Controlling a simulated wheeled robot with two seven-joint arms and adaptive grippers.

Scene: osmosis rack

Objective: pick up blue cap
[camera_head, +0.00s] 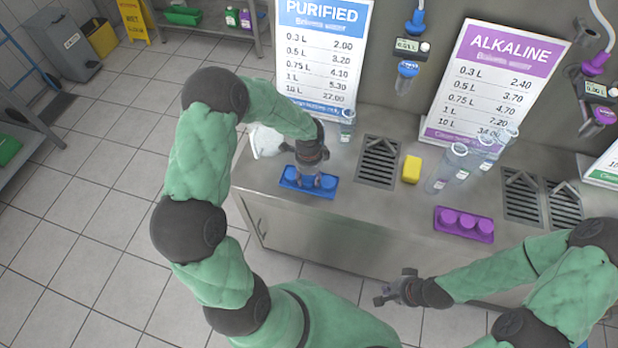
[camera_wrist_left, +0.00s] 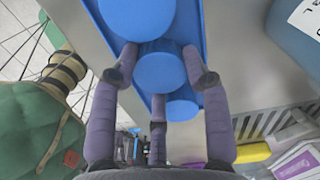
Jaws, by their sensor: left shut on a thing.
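A blue tray (camera_head: 325,191) with blue caps in a row stands on the steel counter, at its left part. My left gripper (camera_head: 309,172) points down over the tray. In the left wrist view its fingers close around the middle blue cap (camera_wrist_left: 160,68), which is still in line with the others in the tray (camera_wrist_left: 100,30). Another blue cap (camera_wrist_left: 137,15) lies on one side and a third blue cap (camera_wrist_left: 181,108) on the other, partly hidden by a finger. My right gripper (camera_head: 396,289) is empty in front of the counter, its fingers spread apart.
A purple tray (camera_head: 485,236) with purple caps stands to the right. A yellow sponge (camera_head: 412,169) and a drain grate (camera_head: 379,160) lie between the trays. Clear bottles (camera_head: 447,168) and price signs (camera_head: 322,55) stand behind.

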